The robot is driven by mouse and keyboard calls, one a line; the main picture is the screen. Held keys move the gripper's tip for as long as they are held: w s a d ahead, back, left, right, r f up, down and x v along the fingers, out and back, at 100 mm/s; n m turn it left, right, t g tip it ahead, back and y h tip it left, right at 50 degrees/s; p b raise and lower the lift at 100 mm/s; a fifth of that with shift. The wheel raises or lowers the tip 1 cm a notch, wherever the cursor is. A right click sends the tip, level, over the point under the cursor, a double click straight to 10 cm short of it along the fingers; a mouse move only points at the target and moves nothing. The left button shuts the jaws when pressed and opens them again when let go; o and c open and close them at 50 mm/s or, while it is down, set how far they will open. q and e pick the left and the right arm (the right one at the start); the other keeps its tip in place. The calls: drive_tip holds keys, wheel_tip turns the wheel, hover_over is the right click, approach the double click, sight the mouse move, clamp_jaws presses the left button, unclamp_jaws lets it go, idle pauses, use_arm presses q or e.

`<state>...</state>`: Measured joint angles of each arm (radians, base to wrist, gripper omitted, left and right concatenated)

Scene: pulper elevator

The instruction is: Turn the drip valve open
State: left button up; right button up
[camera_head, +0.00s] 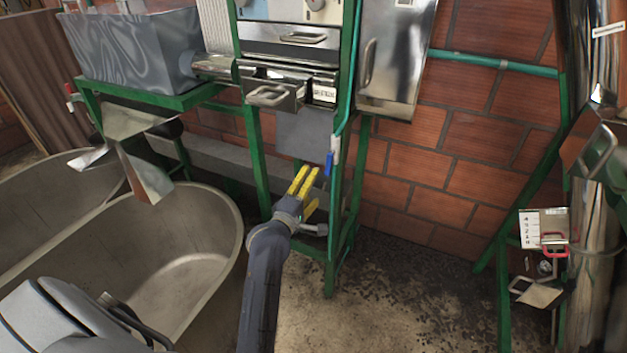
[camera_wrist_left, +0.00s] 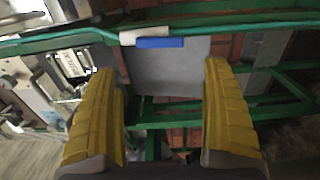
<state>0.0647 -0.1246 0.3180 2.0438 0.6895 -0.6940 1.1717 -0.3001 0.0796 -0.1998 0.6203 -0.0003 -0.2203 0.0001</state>
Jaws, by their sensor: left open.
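The drip valve shows a blue handle (camera_head: 329,163) hanging below a white body (camera_head: 335,146) on a thin green pipe at the front of the green frame. In the left wrist view the blue handle (camera_wrist_left: 160,43) lies sideways beside the white body (camera_wrist_left: 144,35). My left gripper (camera_head: 308,184) has yellow fingers and is open and empty. It is just below and left of the handle in the head view. In the left wrist view the handle is beyond the gap between the fingertips (camera_wrist_left: 158,68), apart from both. My right gripper is not in view.
The green frame (camera_head: 254,150) carries a metal machine with handled drawers (camera_head: 275,95). Large metal tubs (camera_head: 185,240) stand at the left. A brick wall (camera_head: 430,160) is behind. A green stand with a labelled box (camera_head: 530,228) is at the right. The floor between is clear.

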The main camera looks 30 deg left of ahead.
sight(331, 162)
use_arm(q)
drive_tip(key=a+m+h, duration=0.1)
drive_tip(key=a, duration=0.2)
drive_tip(key=a+m+h, duration=0.1)
drive_tip(key=a+m, duration=0.1)
drive_tip(key=a, duration=0.1)
drive_tip(key=w+a+f+m+g+h, duration=0.1)
drive_tip(key=a+m, duration=0.1)
drive_tip(key=a, duration=0.1)
drive_tip(key=shift+h, duration=0.4)
clamp_jaws()
drive_tip(key=w+d+n, duration=0.1)
drive_tip(key=w+d, duration=0.4)
drive_tip(key=w, duration=0.5)
drive_tip(key=shift+h, duration=0.3)
